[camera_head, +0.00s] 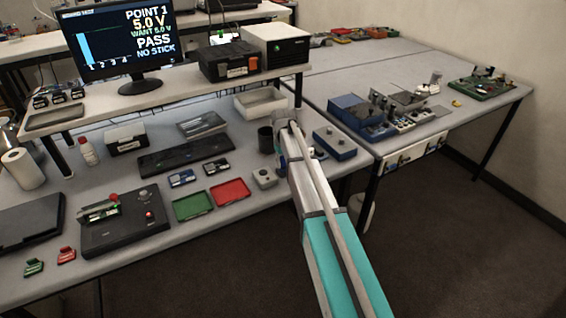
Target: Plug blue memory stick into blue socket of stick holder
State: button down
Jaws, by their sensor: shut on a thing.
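My arm reaches from the bottom right up to a grey joint near the table's back right, and no gripper fingers show, so what they hold is hidden. Two small dark-and-blue pieces, a left one (182,179) and a right one (216,167), lie behind the trays; I cannot tell whether either is the blue memory stick or part of the stick holder. No blue socket can be made out.
A green tray (193,205) and a red tray (230,192) lie mid-table. A green piece (33,268) and a red piece (66,255) lie at the front left. The monitor (117,42) reads PASS, NO STICK. A blue box (335,143) stands right of my arm.

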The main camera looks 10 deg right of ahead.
jog(key=shift+f+b, duration=0.65)
jog(key=shift+c, duration=1.8)
grip_release()
jog(key=shift+r, duration=0.15)
